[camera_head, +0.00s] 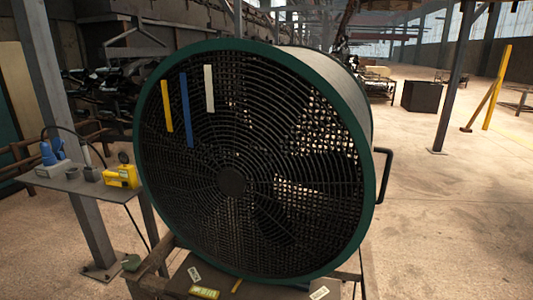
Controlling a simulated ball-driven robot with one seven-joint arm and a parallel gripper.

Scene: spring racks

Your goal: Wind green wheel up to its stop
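A large round drum fan (232,182) with a dark wire grille fills the middle of the head view. Its outer rim (368,170) is dark green. I see no separate green wheel with a crank, and no spring rack that I can make out. A small green object (131,262) lies low at the left of the fan, too small to identify. Yellow (167,106), blue (186,110) and white (209,88) strips show against the upper left of the grille. My gripper is not in view.
A grey side table (75,187) at left holds a blue-and-white device (52,152), cups and a yellow box (121,176). A steel post (75,130) stands beside it. Small labelled items (204,292) lie below the fan. Open floor (450,220) spreads to the right.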

